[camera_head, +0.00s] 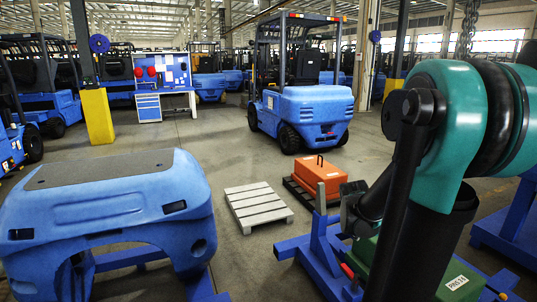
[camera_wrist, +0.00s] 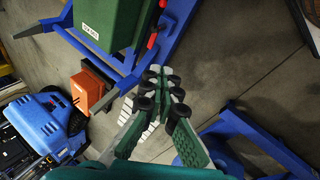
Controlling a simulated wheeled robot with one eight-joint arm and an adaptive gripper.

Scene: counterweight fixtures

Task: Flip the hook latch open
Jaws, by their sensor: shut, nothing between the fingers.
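A green counterweight box (camera_wrist: 108,20) with a white label sits in a blue steel fixture (camera_wrist: 172,40) in the wrist view. A red lever-like part (camera_wrist: 152,41), which may be the hook latch, is on the fixture beside the box. A small red part (camera_head: 347,271) also shows on the blue fixture (camera_head: 318,250) in the head view. Whether the latch is hooked cannot be told. My gripper (camera_wrist: 164,80) is shut and empty, apart from the red part. In the head view my gripper (camera_head: 352,200) is near the fixture's upright, and my arm hides much of the green box (camera_head: 460,280).
A blue counterweight (camera_head: 110,195) stands at left. An orange box (camera_head: 318,174) and a pale pallet (camera_head: 258,207) lie beyond the fixture. A blue forklift (camera_head: 305,105) is behind. Another blue frame (camera_wrist: 245,130) stands at lower right in the wrist view. Bare floor lies between.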

